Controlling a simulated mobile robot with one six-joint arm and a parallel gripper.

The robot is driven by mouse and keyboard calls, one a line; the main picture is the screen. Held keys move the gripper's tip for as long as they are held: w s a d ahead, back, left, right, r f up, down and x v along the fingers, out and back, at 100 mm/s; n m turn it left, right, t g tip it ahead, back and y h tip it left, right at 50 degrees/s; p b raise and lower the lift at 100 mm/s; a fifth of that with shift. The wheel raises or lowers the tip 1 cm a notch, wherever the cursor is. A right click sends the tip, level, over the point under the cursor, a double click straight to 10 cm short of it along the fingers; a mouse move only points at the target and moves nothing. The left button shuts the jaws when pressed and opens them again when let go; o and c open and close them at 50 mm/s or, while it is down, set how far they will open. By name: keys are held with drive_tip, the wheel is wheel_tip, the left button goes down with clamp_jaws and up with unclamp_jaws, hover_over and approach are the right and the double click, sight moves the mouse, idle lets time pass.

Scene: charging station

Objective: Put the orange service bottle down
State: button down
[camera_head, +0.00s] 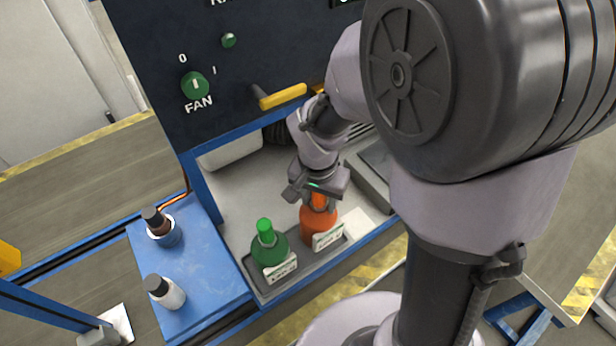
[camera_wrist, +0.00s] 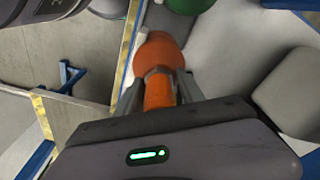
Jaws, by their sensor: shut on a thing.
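The orange service bottle (camera_head: 318,225) is upright at the right end of a grey tray (camera_head: 262,287), with a white label on its front. My gripper (camera_head: 318,198) is above it and shut on its neck. In the wrist view the orange bottle (camera_wrist: 159,55) shows between the two fingers of my gripper (camera_wrist: 160,88). The bottle's base is at the tray, but I cannot tell whether it touches the tray floor. A green bottle (camera_head: 268,248) with a white label stands beside it on the left in the same tray.
Behind is a dark panel with a fan knob (camera_head: 195,86) and a yellow handle (camera_head: 283,96). A grey box-like part (camera_head: 372,165) lies right of my gripper.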

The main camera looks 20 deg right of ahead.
drive_tip(key=shift+w+a, duration=0.2)
drive_tip(key=shift+w, duration=0.05)
drive_tip(key=shift+w+f, duration=0.1)
drive_tip(key=shift+f, duration=0.3)
drive_tip(key=shift+f+b, duration=0.85)
drive_tip(key=shift+f, duration=0.65)
drive_tip(key=shift+f+b, duration=0.1)
drive_tip(key=shift+b, duration=0.2)
drive_tip(key=c, duration=0.7)
unclamp_jaws()
